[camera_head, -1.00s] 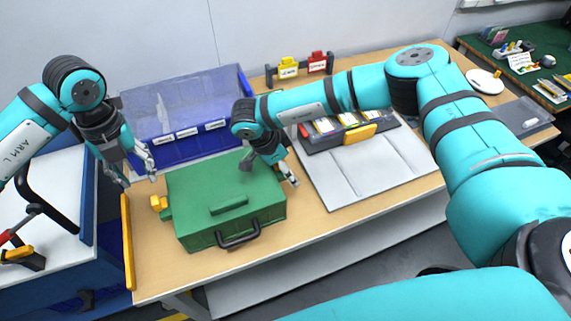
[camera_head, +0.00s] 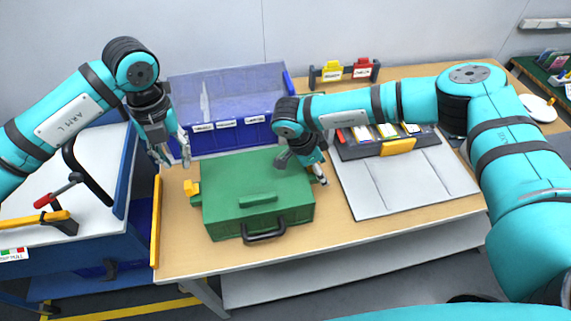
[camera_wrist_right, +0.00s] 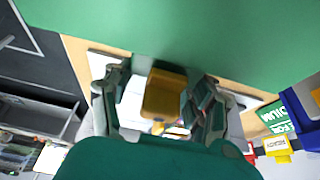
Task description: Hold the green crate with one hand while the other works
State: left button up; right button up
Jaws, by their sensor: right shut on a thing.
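The green crate (camera_head: 235,190) is closed and stands on the wooden table, its dark handle toward the front. It also fills the top of the right wrist view (camera_wrist_right: 220,30). A yellow tab (camera_head: 192,188) sticks out of its left side. My right gripper (camera_head: 317,176) is at the crate's right side, shut on a yellow tab (camera_wrist_right: 165,93) that shows between its fingers in the wrist view. The head view hides that tab. My left gripper (camera_head: 175,158) is open and empty, above and a little behind the left tab, apart from the crate.
A blue bin with a clear cover (camera_head: 225,100) stands behind the crate. A grey mat (camera_head: 410,185) and a dark tray with cards (camera_head: 390,140) lie to the right. Yellow and red tags (camera_head: 345,70) stand at the back. A yellow strip (camera_head: 156,225) edges the table's left.

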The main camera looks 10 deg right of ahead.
pick_arm(q)
grip_shut()
jog(key=shift+a+f+m+g+h, duration=0.3)
jog(key=shift+a+f+m+h, duration=0.1)
jog(key=shift+m, duration=0.5)
jog(key=a+f+m+h, duration=0.3)
jog(key=a+m+h, duration=0.5)
jog(key=a+m, duration=0.6)
jog(key=shift+w+a+m, duration=0.3)
jog(key=shift+a+m, duration=0.1)
jog(key=shift+m, duration=1.4)
